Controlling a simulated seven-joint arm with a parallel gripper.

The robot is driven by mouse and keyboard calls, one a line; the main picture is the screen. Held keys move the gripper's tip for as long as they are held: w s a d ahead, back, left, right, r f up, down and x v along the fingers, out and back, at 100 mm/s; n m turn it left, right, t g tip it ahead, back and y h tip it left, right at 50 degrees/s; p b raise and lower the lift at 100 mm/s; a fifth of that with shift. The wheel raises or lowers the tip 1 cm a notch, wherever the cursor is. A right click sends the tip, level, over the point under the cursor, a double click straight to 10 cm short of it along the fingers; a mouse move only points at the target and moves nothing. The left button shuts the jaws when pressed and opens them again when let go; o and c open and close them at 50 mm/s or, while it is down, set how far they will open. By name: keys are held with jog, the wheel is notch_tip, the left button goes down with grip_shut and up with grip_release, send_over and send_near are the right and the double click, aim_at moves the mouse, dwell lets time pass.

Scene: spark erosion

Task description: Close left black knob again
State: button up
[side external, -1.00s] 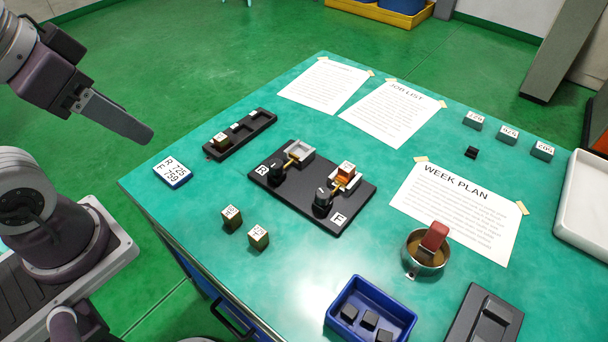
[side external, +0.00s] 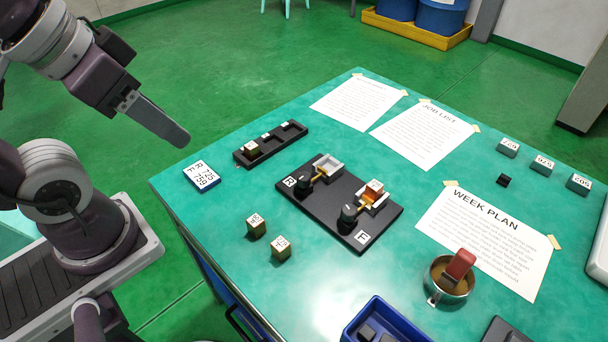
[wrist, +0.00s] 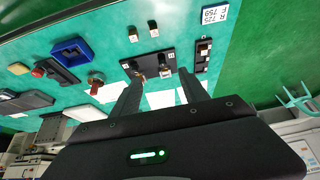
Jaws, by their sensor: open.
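A black plate (side external: 375,222) on the teal table carries two small clamps, marked R and F. The left black knob (side external: 302,187) stands by the R mark, beside a grey holder (side external: 327,166) that looks empty. The right black knob (side external: 347,217) is by the F mark, beside a holder with an orange block (side external: 373,190). How far either knob is turned cannot be told. My gripper (side external: 182,138) is left of the plate, high and apart from it. In the wrist view, my gripper (wrist: 161,88) is open and empty, its fingers pointing toward the plate (wrist: 152,55).
A black slotted tray (side external: 270,143) with a block lies behind the plate, and a number card (side external: 202,176) left of it. Two labelled cubes (side external: 256,226) stand in front. A metal cup (side external: 446,282) and blue bin (side external: 385,325) are to the right.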

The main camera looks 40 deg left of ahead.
jog(key=w+n+g, duration=0.2)
jog(key=w+n, duration=0.3)
jog(key=w, duration=0.5)
jog(key=n+g, duration=0.3)
jog(key=n, duration=0.7)
send_over(304, 176)
notch_tip(304, 176, down, 19)
jog(key=shift+n+g, duration=0.3)
jog(key=shift+n, duration=0.3)
notch_tip(304, 176, down, 9)
grip_shut()
